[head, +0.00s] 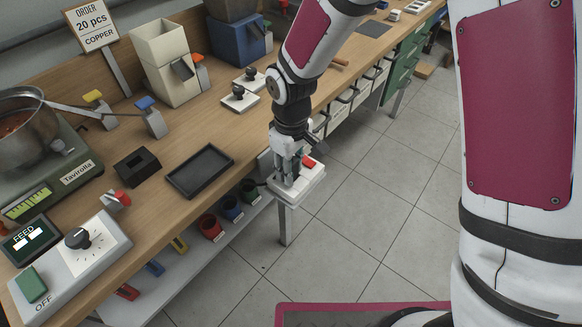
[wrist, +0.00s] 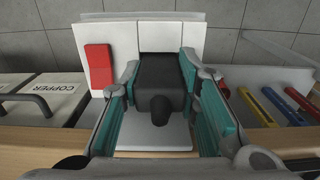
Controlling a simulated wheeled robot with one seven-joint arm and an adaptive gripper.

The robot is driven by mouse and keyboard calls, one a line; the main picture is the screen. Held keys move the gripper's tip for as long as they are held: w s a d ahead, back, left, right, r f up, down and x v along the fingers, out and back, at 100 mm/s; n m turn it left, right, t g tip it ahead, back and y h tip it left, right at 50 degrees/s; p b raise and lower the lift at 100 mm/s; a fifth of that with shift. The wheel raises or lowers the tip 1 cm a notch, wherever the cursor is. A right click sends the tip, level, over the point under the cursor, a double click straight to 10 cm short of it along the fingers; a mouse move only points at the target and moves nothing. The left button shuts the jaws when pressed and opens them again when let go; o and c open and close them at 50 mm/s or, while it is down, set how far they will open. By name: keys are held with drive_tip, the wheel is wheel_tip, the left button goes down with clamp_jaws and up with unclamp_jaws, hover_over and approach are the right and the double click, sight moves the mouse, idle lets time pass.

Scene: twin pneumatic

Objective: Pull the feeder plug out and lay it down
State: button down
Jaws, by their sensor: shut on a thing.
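The feeder plug (wrist: 160,88) is a black block with a rounded cable stub, seen in the middle of the wrist view. My gripper (wrist: 160,76) has its teal-padded fingers closed on both sides of it. The white socket box (wrist: 120,38) with a red rocker switch (wrist: 99,66) lies right behind the plug. I cannot tell whether the plug is fully seated in it. In the head view my gripper (head: 288,170) points down at the white socket box (head: 305,186) at the bench's front edge, and its fingers mostly hide the plug.
An empty black tray (head: 200,171) lies on the bench left of my gripper, with a black block (head: 137,166) beyond it. The control box with dial (head: 75,255), scale and pot (head: 25,125) stand at left.

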drive_tip(key=shift+r+p, duration=1.2)
drive_tip(key=shift+r, duration=0.75)
idle(0.5)
drive_tip(key=shift+r+p, duration=1.15)
drive_tip(key=shift+r, duration=0.8)
drive_tip(key=shift+s, duration=0.1)
